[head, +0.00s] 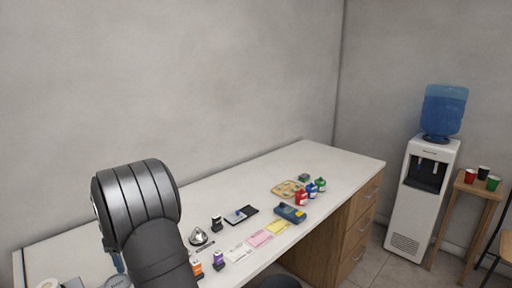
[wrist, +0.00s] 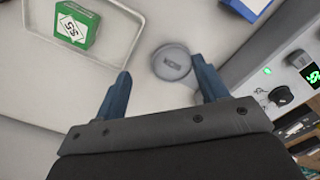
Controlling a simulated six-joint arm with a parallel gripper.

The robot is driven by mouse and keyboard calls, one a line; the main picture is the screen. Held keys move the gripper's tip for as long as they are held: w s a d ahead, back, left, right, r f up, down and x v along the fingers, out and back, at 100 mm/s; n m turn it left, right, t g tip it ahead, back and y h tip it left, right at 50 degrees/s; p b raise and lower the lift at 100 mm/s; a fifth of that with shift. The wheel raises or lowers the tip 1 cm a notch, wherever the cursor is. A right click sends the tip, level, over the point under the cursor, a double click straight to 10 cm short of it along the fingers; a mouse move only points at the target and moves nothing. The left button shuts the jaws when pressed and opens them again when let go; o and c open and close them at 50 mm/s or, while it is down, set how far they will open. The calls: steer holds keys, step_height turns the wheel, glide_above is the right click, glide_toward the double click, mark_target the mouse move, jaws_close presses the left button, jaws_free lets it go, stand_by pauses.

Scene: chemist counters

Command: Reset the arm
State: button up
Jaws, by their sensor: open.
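My gripper (wrist: 162,90) shows in the wrist view with its two blue fingers spread wide and nothing between them. A round grey lid-like object (wrist: 171,62) lies on the pale surface beyond the fingertips, apart from them. In the head view my dark arm rises at the lower left over the white counter (head: 330,160); the gripper itself is hidden there, apart from a small blue part beside the arm.
In the wrist view, a green box (wrist: 76,25) sits in a white tray (wrist: 118,38), and a device with green displays (wrist: 290,85) stands at right. The head view shows a bell (head: 199,237), coloured slips (head: 260,238), bottles (head: 311,190) and a water cooler (head: 422,190).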

steer(key=a+f, duration=0.2)
steer(key=s+a+f, duration=0.1)
steer(key=a+f, duration=0.1)
steer(key=a, duration=0.1)
steer(key=shift+a+f, duration=0.1)
steer(key=shift+f, duration=0.85)
steer(key=shift+r, duration=0.3)
steer(key=shift+d+r, duration=0.25)
steer(key=shift+r, duration=0.9)
steer(key=w+d+r+m, duration=0.1)
steer(key=w+d+r, duration=0.1)
steer(key=d, duration=0.5)
steer(key=w+d+r+m, duration=0.1)
steer(key=w+d+r, duration=0.2)
steer(key=d+r, duration=0.2)
steer(key=shift+w+d+m, duration=0.25)
steer(key=shift+d+m, duration=0.15)
steer(key=shift+d, duration=0.8)
